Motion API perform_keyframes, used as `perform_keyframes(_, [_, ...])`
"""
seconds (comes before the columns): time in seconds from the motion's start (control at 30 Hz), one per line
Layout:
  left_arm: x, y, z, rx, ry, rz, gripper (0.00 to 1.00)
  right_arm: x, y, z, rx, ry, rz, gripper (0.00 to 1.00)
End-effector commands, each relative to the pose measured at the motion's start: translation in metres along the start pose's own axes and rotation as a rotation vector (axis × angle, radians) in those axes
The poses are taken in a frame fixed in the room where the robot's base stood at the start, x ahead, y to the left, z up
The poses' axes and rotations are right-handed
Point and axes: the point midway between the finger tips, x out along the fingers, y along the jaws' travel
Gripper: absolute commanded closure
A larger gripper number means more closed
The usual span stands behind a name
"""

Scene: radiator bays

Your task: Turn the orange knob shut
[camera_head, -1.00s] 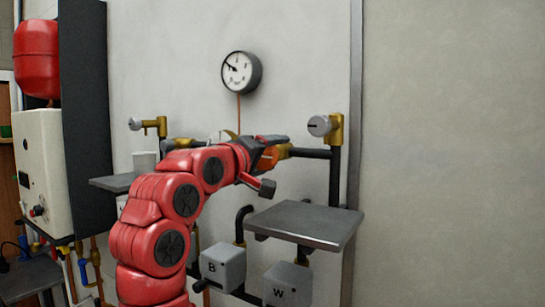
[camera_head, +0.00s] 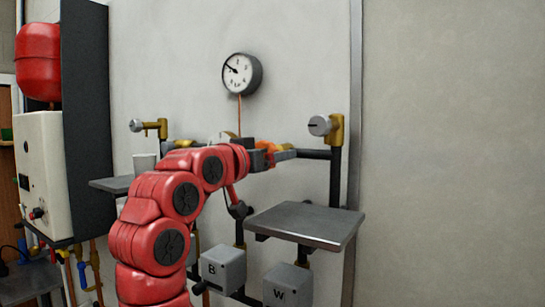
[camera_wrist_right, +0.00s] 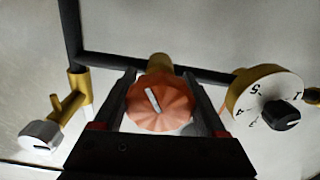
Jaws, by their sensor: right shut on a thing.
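The orange knob (camera_wrist_right: 160,102) is ribbed and round with a white bar on its face. In the right wrist view it sits between the two fingers of my right gripper (camera_wrist_right: 160,78), which is shut on it. The white bar leans, its top slightly to the left. In the head view only a small bit of the orange knob (camera_head: 265,147) shows; my right gripper (camera_head: 272,156) and its red arm hide the rest. My left gripper is in neither view.
A numbered white dial (camera_wrist_right: 270,100) on brass is right of the knob in the wrist view. A brass valve with a grey cap (camera_wrist_right: 40,136) is at left. A gauge (camera_head: 241,74) hangs above. A grey shelf (camera_head: 305,222) and boxes B (camera_head: 223,268) and W (camera_head: 287,287) are below.

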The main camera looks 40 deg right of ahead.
Motion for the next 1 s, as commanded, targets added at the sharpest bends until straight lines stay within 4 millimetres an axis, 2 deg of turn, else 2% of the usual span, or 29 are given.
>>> perform_keyframes(1.0, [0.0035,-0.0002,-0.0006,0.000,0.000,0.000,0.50,0.0006,-0.0030,0.0025,0.958,-0.005,0.003,0.82])
